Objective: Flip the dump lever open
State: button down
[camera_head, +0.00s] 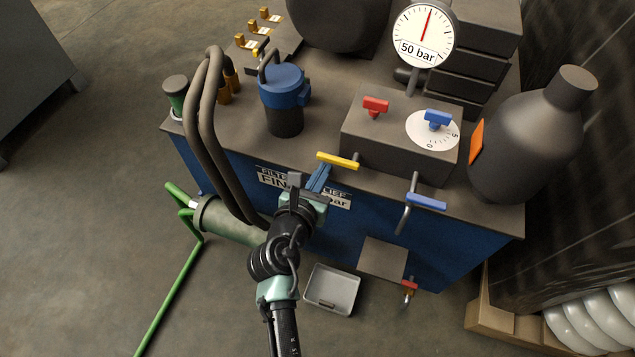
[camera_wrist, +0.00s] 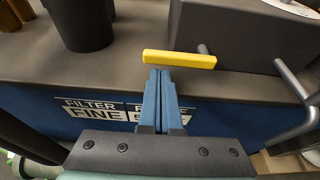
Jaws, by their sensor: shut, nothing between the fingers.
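A yellow lever handle (camera_head: 337,160) lies level across the front edge of the blue unit's top, on a short grey stem from the grey block. It shows as a yellow bar in the wrist view (camera_wrist: 179,59). My gripper (camera_head: 320,176) is shut and empty. In the wrist view its blue fingertips (camera_wrist: 160,73) lie just below the bar's left half; I cannot tell whether they touch it. A blue-handled lever (camera_head: 426,201) on a bent grey rod is to the right. A red-handled valve (camera_head: 410,287) sits low on the front. No label marks which is the dump lever.
The grey block (camera_head: 400,135) carries a red knob (camera_head: 375,106) and a blue knob (camera_head: 437,119). Dark hoses (camera_head: 207,120) arch left of my arm. A gauge (camera_head: 424,36) reads "50 bar". A grey tray (camera_head: 332,289) lies on the floor below.

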aim_at(332, 158)
jog(key=shift+r+m+y+p, duration=0.5)
jog(key=shift+r+m+p, duration=0.15)
jog(key=shift+p, duration=0.65)
jog(key=r+m+p, duration=0.1)
jog(key=m+p, duration=0.1)
jog(key=shift+r+t+y+p, duration=0.15)
jog(key=shift+t+y+p, duration=0.15)
jog(key=r+m+y+p, duration=0.1)
jog(key=m, duration=0.1)
jog(key=r+m+t+y+p, duration=0.1)
jog(key=m+p, duration=0.1)
jog(key=shift+s+d+r, duration=0.1)
jog(key=shift+d, duration=0.3)
jog(key=shift+s+d+r+m+t+y+p, duration=0.1)
jog(key=shift+d+r+m+t+y+p, duration=0.3)
jog(key=shift+m, duration=0.65)
jog(key=m, duration=0.1)
jog(key=d+m+t, duration=0.1)
jog(key=m, duration=0.1)
jog(key=d+r+m+t+b, duration=0.1)
jog(key=m, duration=0.1)
jog(key=shift+s+d+r, duration=0.1)
jog(key=shift+s+d, duration=0.1)
jog(key=shift+s, duration=0.2)
